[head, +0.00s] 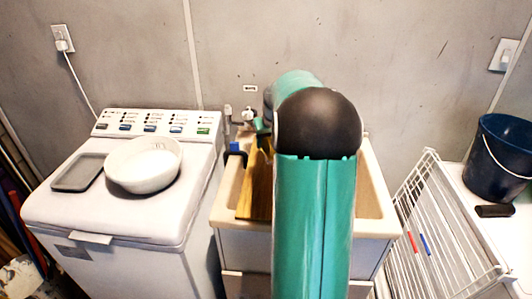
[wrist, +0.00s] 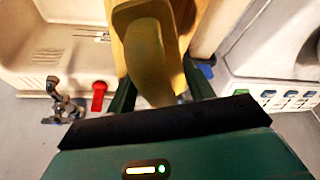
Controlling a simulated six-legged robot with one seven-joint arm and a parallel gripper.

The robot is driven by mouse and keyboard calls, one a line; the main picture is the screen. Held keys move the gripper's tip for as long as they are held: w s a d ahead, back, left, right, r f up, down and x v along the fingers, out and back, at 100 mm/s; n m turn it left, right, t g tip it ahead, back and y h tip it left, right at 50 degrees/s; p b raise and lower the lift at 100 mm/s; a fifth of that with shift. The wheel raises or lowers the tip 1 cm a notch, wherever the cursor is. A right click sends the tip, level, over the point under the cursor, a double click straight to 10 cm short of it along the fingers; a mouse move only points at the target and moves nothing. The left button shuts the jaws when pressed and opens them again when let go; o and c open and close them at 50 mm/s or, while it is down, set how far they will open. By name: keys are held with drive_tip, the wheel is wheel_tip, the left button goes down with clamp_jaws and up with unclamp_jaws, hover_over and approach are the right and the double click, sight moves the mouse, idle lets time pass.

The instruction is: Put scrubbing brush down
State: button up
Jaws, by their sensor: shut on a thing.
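My gripper (wrist: 160,88) is shut on a yellow-brown scrubbing brush (wrist: 152,62) in the wrist view, with one dark green finger on each side of it. The brush is in front of a yellow wooden board (wrist: 187,22), and I cannot tell whether they touch. The board also shows in the head view (head: 257,185), standing in the left part of the pale sink (head: 376,195).
Left of the sink is a white washing machine (head: 130,218) with a white bowl (head: 144,165) and a grey tray (head: 78,172) on top. A tap (wrist: 65,108) is at the sink's wall side. A white wire rack (head: 432,225) and a dark blue bucket (head: 497,158) are at right.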

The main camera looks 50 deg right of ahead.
sight(266, 145)
drive_tip(key=w+f, duration=0.1)
drive_tip(key=w+d+f, duration=0.1)
drive_tip(key=f, duration=0.1)
drive_tip(key=w+f, duration=0.1)
drive_tip(key=shift+d+f, duration=0.2)
drive_tip(key=shift+d, duration=0.2)
drive_tip(key=shift+f, duration=1.35)
drive_tip(key=shift+f, duration=0.1)
drive_tip(key=o, duration=0.9)
drive_tip(key=shift+f, duration=0.1)
drive_tip(key=shift+o, duration=0.2)
